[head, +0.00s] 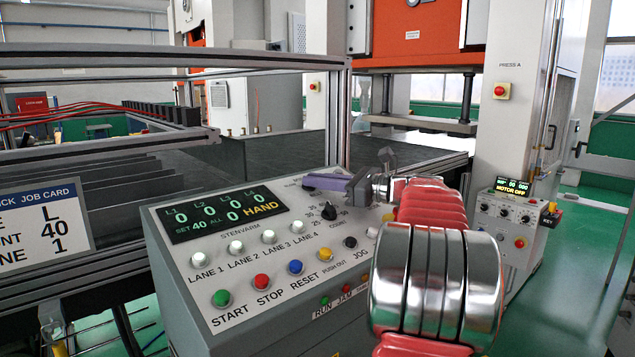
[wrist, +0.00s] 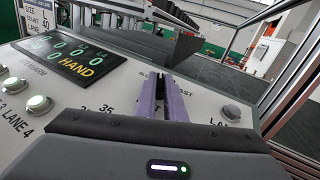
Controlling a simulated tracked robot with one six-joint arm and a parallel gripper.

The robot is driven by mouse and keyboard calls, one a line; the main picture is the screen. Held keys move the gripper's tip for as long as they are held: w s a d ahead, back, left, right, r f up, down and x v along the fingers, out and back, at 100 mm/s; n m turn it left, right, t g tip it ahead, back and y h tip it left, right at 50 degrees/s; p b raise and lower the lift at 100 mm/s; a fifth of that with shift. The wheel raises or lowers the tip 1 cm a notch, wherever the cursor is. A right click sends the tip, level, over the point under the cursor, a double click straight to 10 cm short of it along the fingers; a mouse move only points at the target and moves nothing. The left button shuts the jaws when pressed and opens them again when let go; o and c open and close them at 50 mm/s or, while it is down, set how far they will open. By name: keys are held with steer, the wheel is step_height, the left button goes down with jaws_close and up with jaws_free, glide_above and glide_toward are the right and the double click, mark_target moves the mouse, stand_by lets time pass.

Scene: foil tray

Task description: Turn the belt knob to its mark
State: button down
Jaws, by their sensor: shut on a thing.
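The belt knob (head: 308,187) is at the back of the grey control panel (head: 160,232). Only a dark bit of it shows in the head view, beside the purple fingertips. My gripper (head: 312,181) reaches in from the right with its purple fingers shut on the knob. In the wrist view my gripper (wrist: 167,80) points down at the panel, fingers close together, with parts of the SLOW and FAST lettering around them.
The black count knob (head: 328,211) stands just in front of my fingers. Lit white lane buttons (head: 236,247) and coloured buttons (head: 261,281) fill the panel front. A display (head: 228,215) reads HAND. A metal frame post (head: 338,118) rises behind the panel.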

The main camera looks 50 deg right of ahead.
steer(key=shift+d+n+g+y, duration=0.1)
steer(key=shift+n+g+y, duration=0.3)
steer(key=shift+n+y, duration=0.25)
steer(key=c, duration=1.8)
jaws_free()
steer(key=shift+c, duration=0.2)
steer(key=v, duration=1.3)
steer(key=shift+s+d, duration=0.15)
steer(key=shift+s, duration=0.2)
